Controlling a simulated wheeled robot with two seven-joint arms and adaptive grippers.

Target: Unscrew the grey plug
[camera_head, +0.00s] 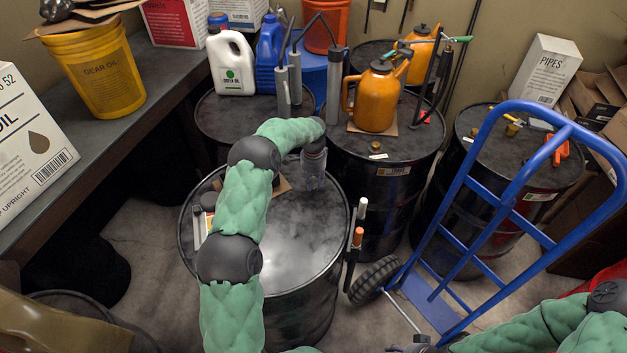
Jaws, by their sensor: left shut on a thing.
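The front drum (285,262) is black with a worn, shiny grey lid. My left arm reaches over this lid from below. My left gripper (312,184) points down at the lid's far right part, its fingers shut on the grey plug. The plug itself is hidden by the fingers, so I cannot see how far it is out of its hole. My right gripper (412,346) is at the bottom edge, only partly in view, low beside the blue hand truck (505,195), and its fingers cannot be made out.
Several black drums stand behind, with an orange jug (375,100), a white oil jug (232,62) and hand pumps on top. Tools and markers (359,236) hang at the front drum's right side. A workbench (165,75) runs along the left.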

